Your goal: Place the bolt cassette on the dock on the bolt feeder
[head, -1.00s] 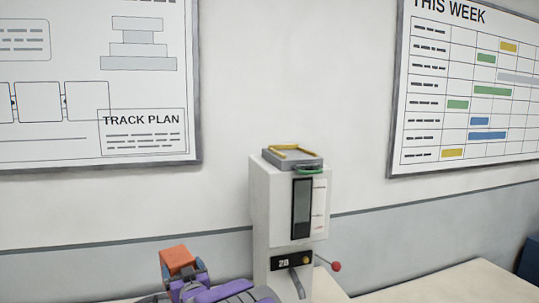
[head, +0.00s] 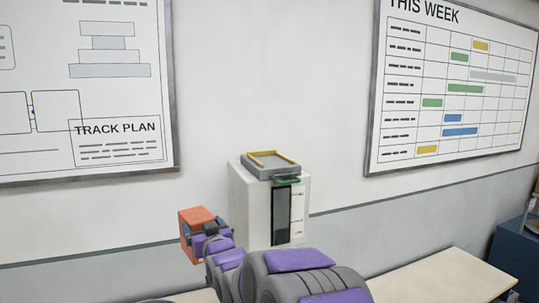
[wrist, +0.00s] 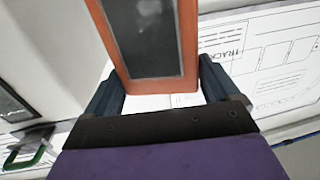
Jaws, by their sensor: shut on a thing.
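The bolt cassette (head: 192,217) is an orange box left of the bolt feeder in the head view. Its dark window and orange frame (wrist: 152,87) fill the top middle of the wrist view. My gripper (head: 207,240) is shut on it, with a dark finger on each side in the wrist view (wrist: 160,82). The white bolt feeder (head: 252,210) stands against the wall. The dock (head: 271,172), a grey plate with yellow rails, is on its top and looks empty. The cassette is beside the feeder, lower than the dock in the picture. My arm hides the feeder's lower part.
A green handle (head: 287,182) sticks out at the feeder's front below the dock, also in the wrist view (wrist: 38,153). A pale bench top (head: 440,272) extends right. Wall boards (head: 120,120) hang behind. A blue cabinet (head: 515,250) stands far right.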

